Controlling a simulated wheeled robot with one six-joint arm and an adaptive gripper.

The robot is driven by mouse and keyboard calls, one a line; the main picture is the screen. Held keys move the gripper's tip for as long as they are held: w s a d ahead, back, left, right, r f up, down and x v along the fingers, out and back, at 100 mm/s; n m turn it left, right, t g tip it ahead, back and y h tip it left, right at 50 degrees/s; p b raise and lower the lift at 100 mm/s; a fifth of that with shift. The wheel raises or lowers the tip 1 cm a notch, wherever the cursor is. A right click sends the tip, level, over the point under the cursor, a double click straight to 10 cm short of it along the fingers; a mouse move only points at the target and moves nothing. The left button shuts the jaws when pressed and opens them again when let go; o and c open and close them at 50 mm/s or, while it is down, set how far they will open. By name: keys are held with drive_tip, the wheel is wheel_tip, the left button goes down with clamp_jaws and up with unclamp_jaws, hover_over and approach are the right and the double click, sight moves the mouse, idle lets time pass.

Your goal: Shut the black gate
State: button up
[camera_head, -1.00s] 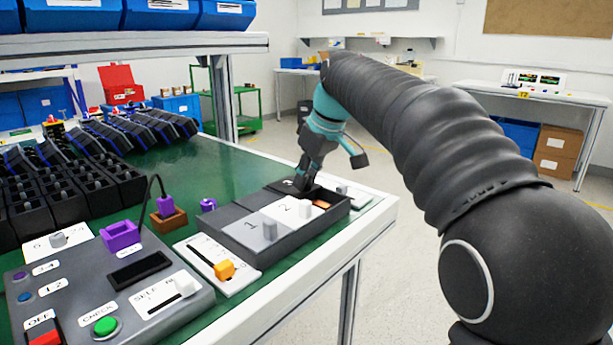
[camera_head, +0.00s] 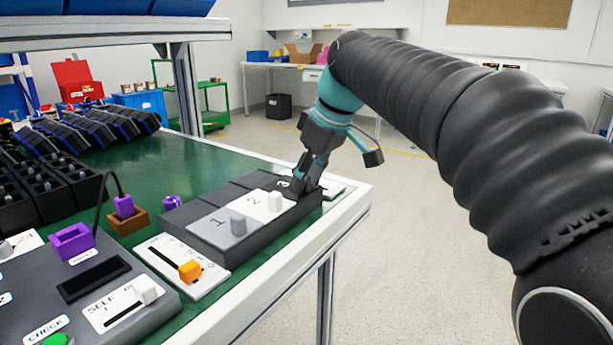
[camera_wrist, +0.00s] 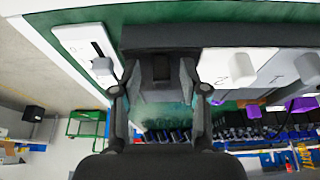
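A dark box (camera_head: 205,240) on the table's near edge has sliding gates: a grey one (camera_head: 215,222) marked 1, a white one (camera_head: 257,205) marked 2, and the black gate at its far right end. The black gate is mostly hidden by my gripper (camera_head: 304,187) in the head view; a "3" mark shows beside the fingers. In the wrist view my gripper (camera_wrist: 160,72) has its fingers on both sides of the black gate's dark knob (camera_wrist: 160,66). I cannot tell whether they press on it.
A white slider plate (camera_head: 335,186) lies just beyond the box. Another with an orange knob (camera_head: 190,270) lies in front of it. A grey control panel (camera_head: 85,300) stands at the lower left. Bare floor (camera_head: 420,200) lies right of the table.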

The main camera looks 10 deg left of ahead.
drive_tip(key=v, duration=1.2)
idle(0.3)
